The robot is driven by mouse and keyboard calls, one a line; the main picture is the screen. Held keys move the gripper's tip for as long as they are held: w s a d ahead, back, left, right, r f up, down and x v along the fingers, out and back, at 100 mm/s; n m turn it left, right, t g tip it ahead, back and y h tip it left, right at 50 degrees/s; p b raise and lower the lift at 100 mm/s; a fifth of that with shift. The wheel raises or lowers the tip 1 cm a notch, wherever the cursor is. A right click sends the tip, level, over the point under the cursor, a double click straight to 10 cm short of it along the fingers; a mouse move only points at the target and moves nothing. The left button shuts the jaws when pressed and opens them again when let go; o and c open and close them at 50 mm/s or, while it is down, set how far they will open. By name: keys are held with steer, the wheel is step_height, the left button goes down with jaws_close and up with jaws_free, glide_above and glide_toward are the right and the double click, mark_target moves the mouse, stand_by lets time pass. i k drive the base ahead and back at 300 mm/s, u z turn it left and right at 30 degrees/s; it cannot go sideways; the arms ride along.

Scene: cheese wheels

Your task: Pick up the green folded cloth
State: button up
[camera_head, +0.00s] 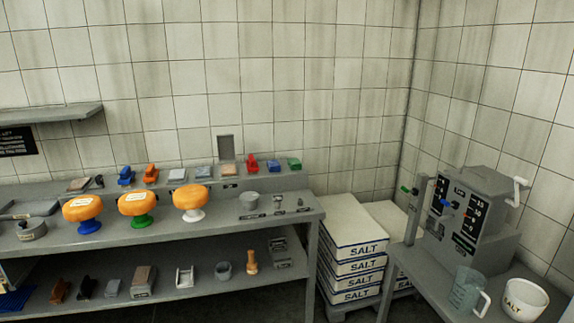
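A small green item (294,163), which looks like the green folded cloth, lies at the right end of the raised back ledge of the grey bench. A similar blue item (273,167) lies just to its left, and a red item (252,163) stands left of that. The green item is small in the view, so its folds cannot be made out. My gripper is not in view.
Three orange cheese wheels (191,197) stand on blue, green and white bases along the bench (170,240). Grey pots and small tools sit in front of the ledge. Salt sacks (357,266) are stacked right of the bench. A grey machine (470,215) stands on the right table.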

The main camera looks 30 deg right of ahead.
mark_target(293, 163)
steer(key=i, duration=0.85)
steer(key=z, duration=0.05)
